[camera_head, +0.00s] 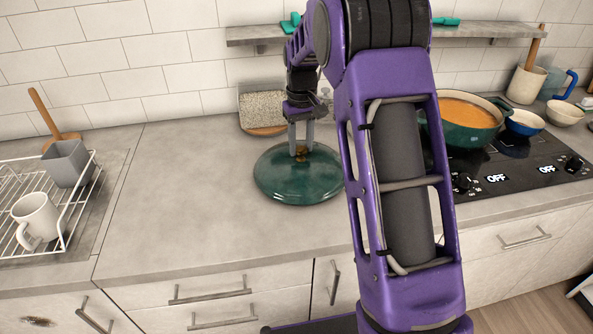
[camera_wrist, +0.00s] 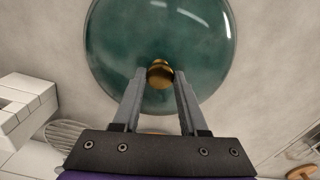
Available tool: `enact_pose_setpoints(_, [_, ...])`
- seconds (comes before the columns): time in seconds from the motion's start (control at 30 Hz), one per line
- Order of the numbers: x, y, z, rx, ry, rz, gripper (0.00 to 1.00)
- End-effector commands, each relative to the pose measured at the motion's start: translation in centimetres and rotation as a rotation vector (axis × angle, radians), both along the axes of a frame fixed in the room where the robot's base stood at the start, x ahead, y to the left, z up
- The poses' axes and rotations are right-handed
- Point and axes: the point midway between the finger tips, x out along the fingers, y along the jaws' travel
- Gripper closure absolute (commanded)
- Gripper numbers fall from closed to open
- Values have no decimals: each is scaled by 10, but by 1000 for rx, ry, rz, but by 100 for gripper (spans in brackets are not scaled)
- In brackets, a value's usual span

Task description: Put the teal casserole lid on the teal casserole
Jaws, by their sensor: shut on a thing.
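The teal casserole lid (camera_head: 290,182) is round and glossy with a brass knob. It is at the middle of the counter in the head view, and it fills the top of the wrist view (camera_wrist: 160,35). My gripper (camera_head: 300,148) is above the lid with its fingers pointing down, shut on the knob (camera_wrist: 160,74). I cannot tell whether the lid touches the counter. The teal casserole (camera_head: 468,124) stands on the stove at the right, uncovered, with orange food inside. My arm hides its left side.
A wire rack (camera_head: 62,222) with a white mug (camera_head: 36,218) and a grey cup (camera_head: 70,163) is at the left. Blue and cream bowls (camera_head: 525,124) stand right of the casserole. A shelf (camera_head: 480,30) runs along the wall. The counter (camera_head: 180,190) left of the lid is clear.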

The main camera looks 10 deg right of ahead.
Motion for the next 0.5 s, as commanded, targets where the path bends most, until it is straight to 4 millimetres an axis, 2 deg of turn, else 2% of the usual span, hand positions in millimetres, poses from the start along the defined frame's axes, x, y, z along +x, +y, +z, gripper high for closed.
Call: enact_pose_setpoints(0.5, [1, 0, 16, 0, -4, 0, 100])
